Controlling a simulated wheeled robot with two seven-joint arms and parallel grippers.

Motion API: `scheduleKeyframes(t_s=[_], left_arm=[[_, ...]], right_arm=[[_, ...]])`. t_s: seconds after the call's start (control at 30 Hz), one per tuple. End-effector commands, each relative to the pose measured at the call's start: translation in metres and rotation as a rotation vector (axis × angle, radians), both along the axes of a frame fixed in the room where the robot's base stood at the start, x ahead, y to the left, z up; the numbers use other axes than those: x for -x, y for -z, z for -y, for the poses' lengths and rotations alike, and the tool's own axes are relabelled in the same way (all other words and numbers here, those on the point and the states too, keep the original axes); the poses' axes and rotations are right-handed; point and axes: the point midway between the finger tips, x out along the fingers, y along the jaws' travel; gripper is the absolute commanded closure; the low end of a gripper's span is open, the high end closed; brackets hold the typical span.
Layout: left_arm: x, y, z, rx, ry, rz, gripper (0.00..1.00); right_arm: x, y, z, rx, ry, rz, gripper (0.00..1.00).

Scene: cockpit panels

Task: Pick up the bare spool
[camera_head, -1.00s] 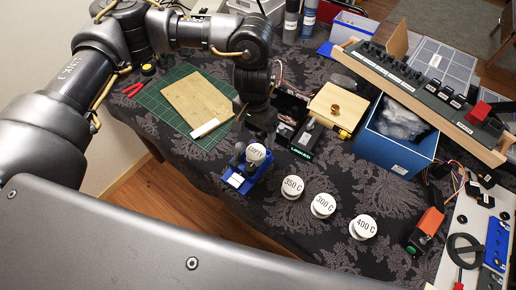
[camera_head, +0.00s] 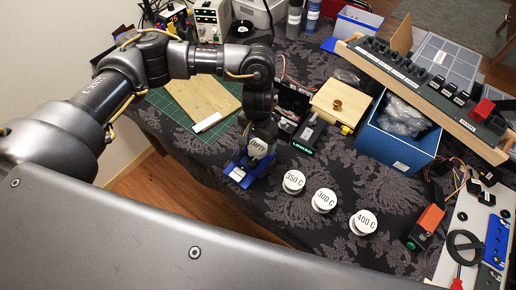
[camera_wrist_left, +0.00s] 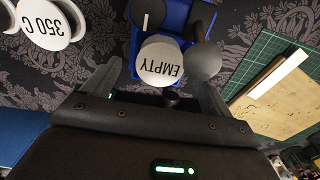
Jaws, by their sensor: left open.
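The bare spool shows as a white round top marked EMPTY (camera_head: 258,147), tilted in or on a blue stand (camera_head: 238,174). In the left wrist view the EMPTY spool (camera_wrist_left: 161,66) lies between two fingers, with the blue stand (camera_wrist_left: 172,14) beyond it. My left gripper (camera_head: 259,134) is open and right at the spool. In the wrist view my left gripper (camera_wrist_left: 158,76) has one finger on each side of it. A rounded dark knob overlaps the right finger. Contact with the spool cannot be told. My right gripper is not in view.
White spools marked 350 C (camera_head: 293,181), 300 C (camera_head: 323,201) and 400 C (camera_head: 363,222) stand to the right on the dark patterned cloth. A green mat (camera_head: 165,117) with a wooden board (camera_head: 205,95) lies behind left. A blue bin (camera_head: 400,148) stands right.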

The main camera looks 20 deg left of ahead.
Motion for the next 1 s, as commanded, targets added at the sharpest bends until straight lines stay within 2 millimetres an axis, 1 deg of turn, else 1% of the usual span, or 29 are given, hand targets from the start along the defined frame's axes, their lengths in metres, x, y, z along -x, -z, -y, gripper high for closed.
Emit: scheduleKeyframes(t_s=[0.03, 0.1, 0.2, 0.43, 0.47, 0.8, 0.83, 1.0], left_arm=[[0.001, 0.008, 0.0, 0.0, -0.002, -0.003, 0.15], [0.001, 0.016, 0.0, -0.001, -0.001, -0.002, 0.15], [0.001, 0.022, 0.0, 0.0, 0.0, -0.001, 0.15], [0.0, 0.023, 0.0, 0.0, 0.001, 0.0, 0.15], [0.0, 0.023, 0.0, 0.0, 0.001, 0.0, 0.17], [0.0, 0.023, 0.0, 0.0, 0.0, 0.0, 0.62], [0.0, 0.023, 0.0, 0.0, 0.0, 0.0, 0.63], [0.0, 0.023, 0.0, 0.0, 0.0, 0.0, 0.63]], right_arm=[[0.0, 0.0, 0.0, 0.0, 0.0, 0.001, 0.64], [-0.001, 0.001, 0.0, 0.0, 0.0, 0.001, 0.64], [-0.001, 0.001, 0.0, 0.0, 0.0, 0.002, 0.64], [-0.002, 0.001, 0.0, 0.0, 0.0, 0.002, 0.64], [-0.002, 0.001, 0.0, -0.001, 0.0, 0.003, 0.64], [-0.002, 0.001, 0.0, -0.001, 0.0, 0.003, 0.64], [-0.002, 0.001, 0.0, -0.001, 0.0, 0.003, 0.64], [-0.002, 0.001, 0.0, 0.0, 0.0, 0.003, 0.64]])
